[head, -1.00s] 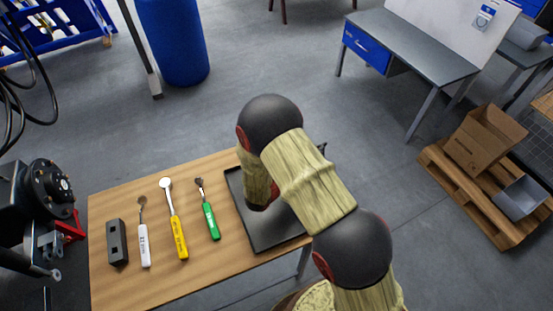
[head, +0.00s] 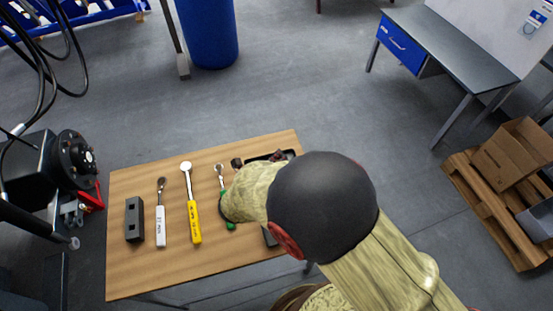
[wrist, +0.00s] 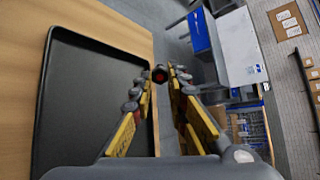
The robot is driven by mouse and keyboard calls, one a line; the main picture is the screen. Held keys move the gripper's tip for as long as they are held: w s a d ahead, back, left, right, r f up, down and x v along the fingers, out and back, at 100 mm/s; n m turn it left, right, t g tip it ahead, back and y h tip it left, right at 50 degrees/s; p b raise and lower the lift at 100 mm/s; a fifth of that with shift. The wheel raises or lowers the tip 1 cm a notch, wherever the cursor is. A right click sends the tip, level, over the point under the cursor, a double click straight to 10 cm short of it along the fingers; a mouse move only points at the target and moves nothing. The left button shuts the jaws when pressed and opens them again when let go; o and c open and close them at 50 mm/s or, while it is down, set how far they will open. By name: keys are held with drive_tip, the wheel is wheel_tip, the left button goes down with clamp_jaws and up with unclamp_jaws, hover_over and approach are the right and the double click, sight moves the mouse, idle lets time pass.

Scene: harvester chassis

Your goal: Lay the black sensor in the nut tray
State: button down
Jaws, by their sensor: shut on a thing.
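The black sensor (wrist: 160,75), a small dark round piece with a red face, is between the fingertips of my gripper (wrist: 161,79) in the wrist view. The gripper is shut on it. The black nut tray (wrist: 85,105) is a shallow, dark, rimmed tray filling the left of the wrist view; its visible floor looks empty. The sensor appears beside the tray's right rim in that picture; its height cannot be told. The sensor cannot be made out there.
On the wooden table (head: 130,275) left of my arm lie a dark block (head: 134,220), a white-handled tool (head: 161,225), a yellow-handled ratchet (head: 194,215) and a partly hidden green-handled tool (head: 219,175). Dark machinery (head: 25,170) stands left of the table.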

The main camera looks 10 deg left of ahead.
drive_tip(key=shift+r, duration=0.1)
idle(0.3)
drive_tip(key=shift+p, duration=0.3)
drive_tip(key=shift+f+b, duration=2.65)
drive_tip(key=shift+f, duration=1.85)
drive_tip(key=c, duration=1.7)
unclamp_jaws()
drive_tip(key=shift+o, duration=0.2)
drive_tip(key=shift+s, duration=0.1)
